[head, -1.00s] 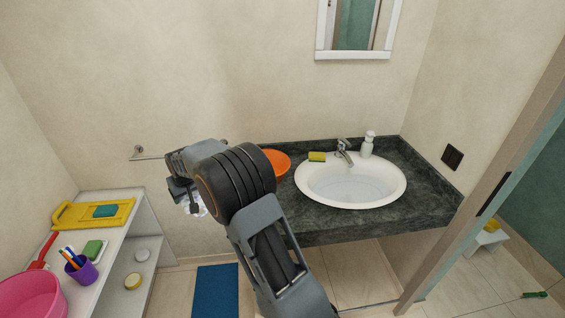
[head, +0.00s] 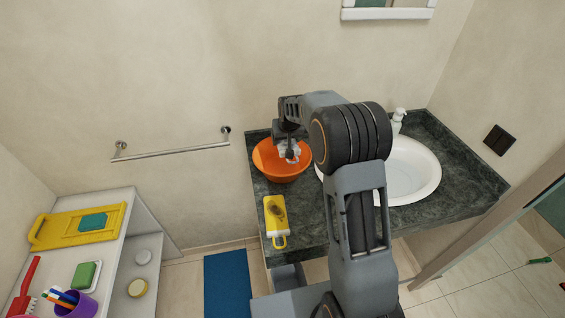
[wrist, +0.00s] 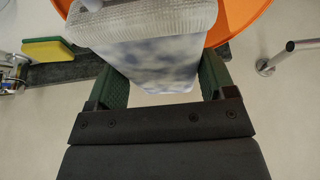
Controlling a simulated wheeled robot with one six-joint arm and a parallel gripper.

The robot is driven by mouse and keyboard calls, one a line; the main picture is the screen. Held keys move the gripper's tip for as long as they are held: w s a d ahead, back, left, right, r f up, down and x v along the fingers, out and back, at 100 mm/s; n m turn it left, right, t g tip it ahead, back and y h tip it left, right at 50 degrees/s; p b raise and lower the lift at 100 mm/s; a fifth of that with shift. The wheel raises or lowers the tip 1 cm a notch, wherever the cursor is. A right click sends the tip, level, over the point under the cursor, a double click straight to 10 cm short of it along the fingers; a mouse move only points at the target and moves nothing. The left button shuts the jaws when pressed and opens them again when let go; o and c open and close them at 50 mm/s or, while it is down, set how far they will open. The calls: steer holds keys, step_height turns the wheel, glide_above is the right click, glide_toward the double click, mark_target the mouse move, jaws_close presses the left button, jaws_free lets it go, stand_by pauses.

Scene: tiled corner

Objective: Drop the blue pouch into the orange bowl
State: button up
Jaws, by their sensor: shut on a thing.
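My gripper (head: 287,142) is over the orange bowl (head: 268,170), which stands on the dark counter's left end. It is shut on a pouch (head: 292,154); the pouch looks whitish with blurred blue-grey patches rather than plain blue. In the wrist view the pouch (wrist: 155,55) sits between the two green fingers of my gripper (wrist: 160,78). Part of the orange bowl (wrist: 238,14) shows beyond the pouch there. I cannot tell how high the pouch is above the bowl's inside.
The white sink (head: 413,170) is to the right, partly hidden by my arm. A towel bar (head: 170,152) is on the wall. A white shelf (head: 133,225) stands at left.

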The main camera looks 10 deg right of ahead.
steer(key=shift+d+f+b, duration=0.2)
steer(key=shift+f+b, duration=0.85)
steer(key=shift+f, duration=1.15)
steer(key=o, duration=1)
steer(key=b+v, duration=0.2)
steer(key=v, duration=1.2)
steer(key=shift+s+b, duration=0.1)
steer(key=shift+b, duration=0.3)
steer(key=shift+f, duration=0.1)
